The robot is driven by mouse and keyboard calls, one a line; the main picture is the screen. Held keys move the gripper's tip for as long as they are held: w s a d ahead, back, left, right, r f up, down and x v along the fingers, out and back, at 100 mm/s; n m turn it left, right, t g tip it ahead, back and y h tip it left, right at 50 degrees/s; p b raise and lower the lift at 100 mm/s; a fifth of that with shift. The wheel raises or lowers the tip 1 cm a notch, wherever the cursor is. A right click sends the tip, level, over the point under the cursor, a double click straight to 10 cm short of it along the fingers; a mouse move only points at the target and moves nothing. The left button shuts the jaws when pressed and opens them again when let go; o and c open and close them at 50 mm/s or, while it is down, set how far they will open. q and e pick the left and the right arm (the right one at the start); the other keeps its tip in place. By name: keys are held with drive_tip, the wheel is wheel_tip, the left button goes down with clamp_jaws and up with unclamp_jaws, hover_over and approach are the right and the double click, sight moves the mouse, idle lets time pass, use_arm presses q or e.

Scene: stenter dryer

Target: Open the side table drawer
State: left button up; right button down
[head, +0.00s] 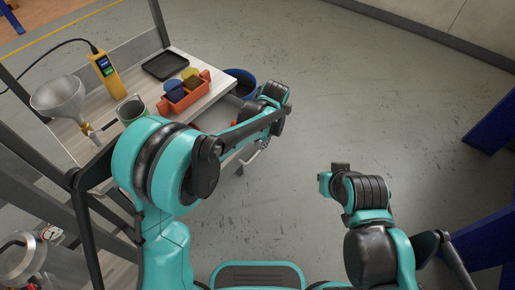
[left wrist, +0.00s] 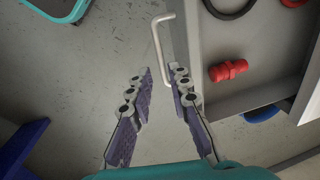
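The side table's drawer (left wrist: 250,45) stands partly open; its grey interior shows a red object (left wrist: 228,71) and part of a black ring. Its pale bar handle (left wrist: 158,45) is on the front panel. My left gripper (left wrist: 160,68) is open, with the lower part of the handle between its fingertips; one finger is on the drawer-front side of the bar. I cannot tell whether either finger touches it. In the head view my left arm hides much of the drawer. My right gripper (head: 336,175) is away from the table over open floor, its fingers not clearly seen.
On the side table (head: 213,88) are a red bin (head: 187,96) with coloured items, a black tray (head: 165,65), a yellow meter (head: 105,74) and a funnel (head: 60,97). A blue bucket (head: 241,80) stands behind.

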use_arm(q)
drive_tip(key=shift+s+d+r, duration=0.15)
drive_tip(key=shift+r, duration=0.9)
drive_tip(key=shift+s+d+r, duration=0.1)
drive_tip(key=shift+d+r, duration=0.05)
drive_tip(key=shift+r, duration=0.9)
drive_tip(key=s+a+r+n+t+h, duration=0.1)
drive_tip(key=s+a+r+n, duration=0.1)
drive_tip(key=s+a+r, duration=0.3)
drive_tip(key=s+a+r+n+t+h, duration=0.1)
drive_tip(key=s+a+r+n+t, duration=0.2)
drive_tip(key=a, duration=0.4)
drive_tip(key=s+a+f+n+t, duration=0.1)
drive_tip(key=s+a+n, duration=0.1)
drive_tip(key=s+a, duration=0.5)
drive_tip(key=s, duration=0.4)
drive_tip(key=shift+f+t, duration=0.3)
drive_tip(key=shift+t, duration=0.1)
